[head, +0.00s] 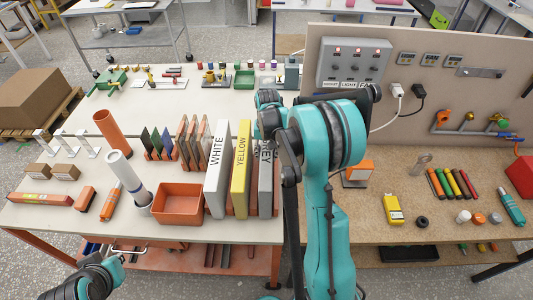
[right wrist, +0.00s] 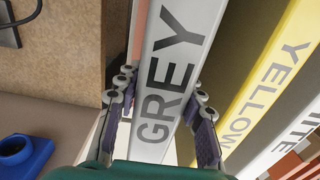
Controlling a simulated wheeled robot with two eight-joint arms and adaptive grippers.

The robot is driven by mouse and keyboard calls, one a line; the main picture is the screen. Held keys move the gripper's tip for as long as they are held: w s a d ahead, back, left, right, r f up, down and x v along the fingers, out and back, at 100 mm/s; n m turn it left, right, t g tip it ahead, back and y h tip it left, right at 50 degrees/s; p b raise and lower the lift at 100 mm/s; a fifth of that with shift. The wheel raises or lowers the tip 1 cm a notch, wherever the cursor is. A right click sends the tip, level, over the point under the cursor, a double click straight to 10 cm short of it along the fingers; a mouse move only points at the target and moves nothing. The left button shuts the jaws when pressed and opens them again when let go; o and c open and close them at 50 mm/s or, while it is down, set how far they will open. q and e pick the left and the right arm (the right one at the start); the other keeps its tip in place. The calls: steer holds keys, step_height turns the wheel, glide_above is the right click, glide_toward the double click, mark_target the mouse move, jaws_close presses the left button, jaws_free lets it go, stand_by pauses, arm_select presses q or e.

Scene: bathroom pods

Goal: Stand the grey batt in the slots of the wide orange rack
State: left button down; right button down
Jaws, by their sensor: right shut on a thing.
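The grey batt (head: 266,190), a tall slab lettered GREY, stands upright at the right end of a row beside the yellow batt (head: 240,170) and the white batt (head: 216,175). My right gripper (right wrist: 160,105) is shut on the grey batt, one finger on each side of its lettered edge. In the head view my right arm hides part of the batt. Orange rack parts (head: 229,208) show between the batts; whether the grey batt's foot is in a slot is hidden. My left gripper (head: 130,254) is low at the table's front edge, apart from the batts; its jaws are unclear.
An orange bin (head: 178,204) stands left of the white batt. Smaller racks with thin boards (head: 190,140) stand behind it. A white tube (head: 127,175) stands further left. A panel with a grey switch box (head: 353,65) rises to the right. The back of the left table has bare room.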

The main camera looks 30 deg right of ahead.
steer(key=shift+f, duration=0.15)
steer(key=c, duration=0.9)
jaws_free()
step_height(320, 180, up, 12)
steer(key=shift+s, duration=0.1)
steer(key=shift+s+a+r, duration=0.15)
steer(key=shift+a+r, duration=0.05)
steer(key=shift+a, duration=0.05)
steer(key=s+a+r+n+t, duration=0.3)
steer(key=s+a+r, duration=0.1)
steer(key=s+a, duration=0.5)
steer(key=s+a+f+n+t, duration=0.35)
steer(key=s+a, duration=0.25)
steer(key=s, duration=0.4)
steer(key=shift+t, duration=0.25)
steer(key=f+b, duration=1.1)
steer(key=shift+s+a, duration=0.15)
steer(key=shift+a, duration=0.15)
